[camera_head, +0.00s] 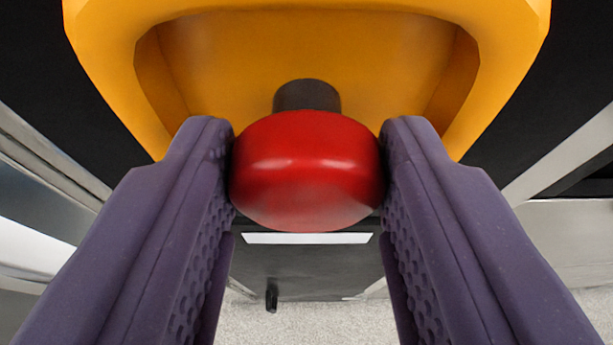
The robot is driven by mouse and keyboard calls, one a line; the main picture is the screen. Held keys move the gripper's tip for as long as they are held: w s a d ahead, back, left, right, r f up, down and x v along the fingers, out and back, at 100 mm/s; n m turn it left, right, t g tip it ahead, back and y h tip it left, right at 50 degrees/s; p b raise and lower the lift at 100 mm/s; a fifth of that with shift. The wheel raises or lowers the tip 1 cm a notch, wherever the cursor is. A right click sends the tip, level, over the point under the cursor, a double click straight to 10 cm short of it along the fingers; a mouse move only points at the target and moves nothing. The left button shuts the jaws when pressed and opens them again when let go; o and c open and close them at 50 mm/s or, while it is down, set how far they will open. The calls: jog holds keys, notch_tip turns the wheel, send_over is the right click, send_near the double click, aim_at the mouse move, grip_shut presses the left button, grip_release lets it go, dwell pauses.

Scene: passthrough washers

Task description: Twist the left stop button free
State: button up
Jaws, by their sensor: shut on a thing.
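The red stop button (307,170) is a round mushroom head on a short dark stem (307,95). The stem comes out of a recessed yellow housing (310,45) at the top of the view. My gripper (308,172) has its two purple padded fingers on the left and right sides of the red head, shut on it. The fingertips reach close to the yellow housing's lower edge. Only one stop button is in view, so I cannot tell from the picture whether it is the left one.
A dark panel with a white strip (307,238) lies below the button. A small black knob or handle (272,295) shows lower down. Pale speckled floor (320,322) is at the bottom. Grey metal edges run along the left and right sides.

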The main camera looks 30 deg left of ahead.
jog(key=shift+w+d+m+g+y+p, duration=0.15)
jog(key=shift+m+g+y+p, duration=0.25)
jog(key=shift+m+y+p, duration=0.45)
jog(key=shift+d+m+g+y+p, duration=0.1)
jog(key=shift+m+g+y+p, duration=0.35)
jog(key=shift+m+p, duration=0.9)
jog(key=shift+y, duration=0.3)
jog(key=o, duration=0.8)
jog(key=shift+f, duration=0.1)
jog(key=shift+c, duration=0.2)
jog(key=p+v, duration=0.2)
jog(key=v, duration=0.5)
jog(key=shift+s+d, duration=0.3)
